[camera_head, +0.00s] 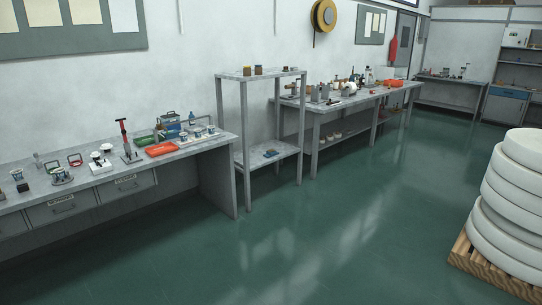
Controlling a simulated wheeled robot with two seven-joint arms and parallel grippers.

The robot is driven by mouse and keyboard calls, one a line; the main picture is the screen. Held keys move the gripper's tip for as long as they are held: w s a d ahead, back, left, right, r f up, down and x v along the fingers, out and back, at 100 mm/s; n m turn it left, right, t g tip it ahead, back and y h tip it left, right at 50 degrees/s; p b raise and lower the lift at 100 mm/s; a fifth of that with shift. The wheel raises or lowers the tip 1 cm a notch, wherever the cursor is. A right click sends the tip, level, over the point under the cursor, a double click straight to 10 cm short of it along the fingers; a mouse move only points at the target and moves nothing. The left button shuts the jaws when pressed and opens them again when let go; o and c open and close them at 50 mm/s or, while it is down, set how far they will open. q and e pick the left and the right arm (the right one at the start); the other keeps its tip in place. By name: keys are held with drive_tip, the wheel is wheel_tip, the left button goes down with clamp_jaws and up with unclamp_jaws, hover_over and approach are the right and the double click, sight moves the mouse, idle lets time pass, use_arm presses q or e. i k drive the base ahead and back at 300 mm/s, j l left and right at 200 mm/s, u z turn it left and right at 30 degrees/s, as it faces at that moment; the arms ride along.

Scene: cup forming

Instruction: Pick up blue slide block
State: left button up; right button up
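A blue item with a handle (170,119) stands at the back of the left bench, against the wall. Neither of my grippers is in view.
The left grey bench (200,152) with drawers carries small tools, a red tray (160,149) and a green tray. Another bench (345,101) with tools stands beyond the shelf. White discs (515,205) are stacked on a wooden pallet (480,268) at right. The green floor between is clear.

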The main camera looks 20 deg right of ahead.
sight(271, 152)
drive_tip(key=i+l+z, duration=0.85)
drive_tip(key=i, duration=0.5)
drive_tip(key=i+z, duration=0.45)
drive_tip(key=i, duration=0.45)
drive_tip(key=i+l+u, duration=0.1)
drive_tip(key=i, duration=2.1)
